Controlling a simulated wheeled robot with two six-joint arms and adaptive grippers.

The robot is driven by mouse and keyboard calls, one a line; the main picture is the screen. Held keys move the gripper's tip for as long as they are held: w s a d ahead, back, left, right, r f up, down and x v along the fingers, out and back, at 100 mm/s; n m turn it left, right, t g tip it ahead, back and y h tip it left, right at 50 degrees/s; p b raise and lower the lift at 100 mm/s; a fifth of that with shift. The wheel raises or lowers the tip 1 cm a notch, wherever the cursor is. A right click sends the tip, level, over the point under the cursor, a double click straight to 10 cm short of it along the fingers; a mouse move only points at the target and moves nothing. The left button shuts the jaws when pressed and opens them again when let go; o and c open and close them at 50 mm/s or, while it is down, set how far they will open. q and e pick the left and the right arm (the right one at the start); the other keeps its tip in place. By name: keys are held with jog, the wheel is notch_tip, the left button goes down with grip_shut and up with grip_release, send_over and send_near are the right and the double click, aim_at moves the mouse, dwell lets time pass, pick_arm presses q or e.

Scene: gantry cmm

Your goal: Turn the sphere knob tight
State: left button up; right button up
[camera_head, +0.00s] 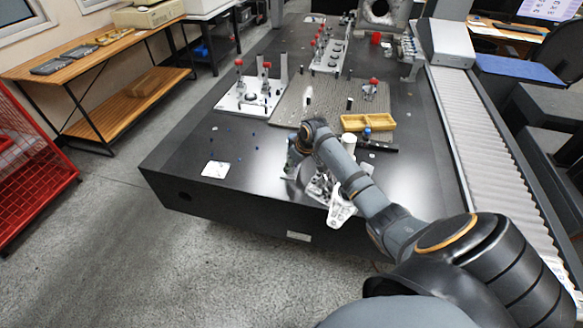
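Which item is the sphere knob I cannot tell. Red ball-topped knobs stand on a white fixture plate (229,101) at left on the dark table, including one red knob (239,62) and another red knob (267,65). One more red knob (373,81) tops a small fixture on the grey perforated plate (318,112). My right arm reaches in from the lower right. My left gripper is out of view.
A yellow tray (352,123) lies behind my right wrist, beside a dark fixture with a blue knob (367,132). A white square (215,170) lies on the table's front left. The front left tabletop is mostly clear. A ribbed cover (470,130) runs along the right side.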

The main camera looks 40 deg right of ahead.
jog(key=shift+w+f, duration=0.25)
jog(key=shift+f, duration=0.35)
jog(key=shift+c, duration=0.2)
